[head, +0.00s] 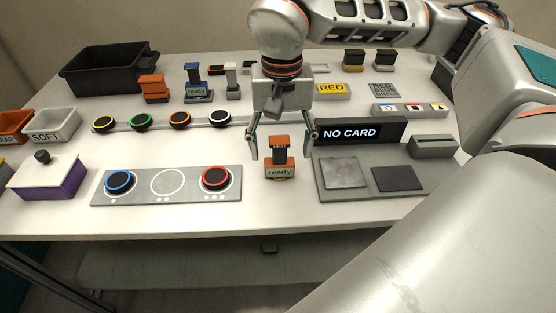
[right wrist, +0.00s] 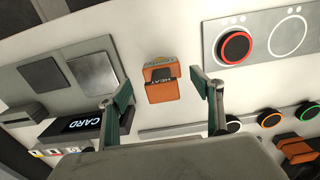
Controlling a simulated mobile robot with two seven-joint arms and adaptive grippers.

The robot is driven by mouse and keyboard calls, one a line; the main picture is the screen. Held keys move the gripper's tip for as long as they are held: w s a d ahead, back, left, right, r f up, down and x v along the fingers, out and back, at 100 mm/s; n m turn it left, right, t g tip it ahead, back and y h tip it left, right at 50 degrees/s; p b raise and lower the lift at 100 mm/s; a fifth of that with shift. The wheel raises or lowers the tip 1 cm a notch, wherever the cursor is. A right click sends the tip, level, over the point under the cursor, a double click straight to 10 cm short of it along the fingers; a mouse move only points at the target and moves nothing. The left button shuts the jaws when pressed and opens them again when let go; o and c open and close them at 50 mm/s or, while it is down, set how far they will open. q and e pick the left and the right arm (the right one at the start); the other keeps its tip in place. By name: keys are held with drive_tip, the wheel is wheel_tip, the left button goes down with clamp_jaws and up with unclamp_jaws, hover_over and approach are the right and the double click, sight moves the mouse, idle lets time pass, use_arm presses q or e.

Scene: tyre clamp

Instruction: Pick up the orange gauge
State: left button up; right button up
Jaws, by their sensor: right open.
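The orange gauge (head: 281,167) stands upright near the front middle of the table, with a small display reading "ready". Whether the fingers reach down to grasping height cannot be told. My left gripper is not in view.
A grey panel with pucks (head: 168,205) lies left of the gauge, and a NO CARD display (head: 360,132) with grey pads stands close on the right. Another orange device (head: 153,88) and a blue one (head: 193,80) stand at the back near a black bin (head: 85,80).

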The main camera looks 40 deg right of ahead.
sight(279, 160)
wheel_tip(279, 160, down, 4)
drive_tip(key=shift+w+a+f, duration=0.1)
drive_tip(key=shift+f, duration=0.05)
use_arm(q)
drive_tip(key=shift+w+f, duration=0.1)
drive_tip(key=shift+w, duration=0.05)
use_arm(e)
drive_tip(key=shift+c, duration=0.3)
drive_tip(key=c, duration=1.2)
drive_tip(key=shift+c, duration=0.2)
use_arm(q)
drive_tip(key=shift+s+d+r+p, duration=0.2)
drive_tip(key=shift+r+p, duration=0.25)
drive_tip(key=shift+p, duration=0.25)
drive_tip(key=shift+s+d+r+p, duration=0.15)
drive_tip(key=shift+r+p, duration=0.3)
drive_tip(key=shift+p, duration=0.25)
use_arm(e)
wheel_tip(279, 160, up, 20)
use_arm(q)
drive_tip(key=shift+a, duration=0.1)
